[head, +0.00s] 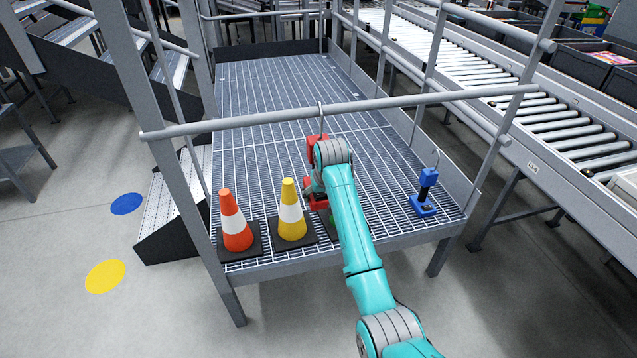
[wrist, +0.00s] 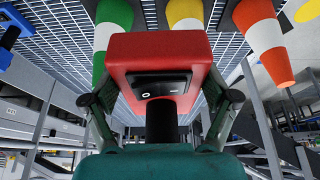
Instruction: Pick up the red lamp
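The red lamp (head: 316,199) is at my gripper (head: 318,180), above the front part of the grated platform. Its red head and thin hook show above my wrist and its red base below. It looks upright and clear of the grating. In the wrist view, the red lamp (wrist: 160,55) is a red block with a dark panel and a dark stem, between the fingers of my gripper (wrist: 161,105). The fingers appear closed on it; their tips are hidden behind the red block.
A green cone (head: 333,220) is partly hidden by my arm. A yellow cone (head: 290,212) and an orange cone (head: 235,222) stand left of it on the platform. A blue lamp (head: 424,200) stands right.

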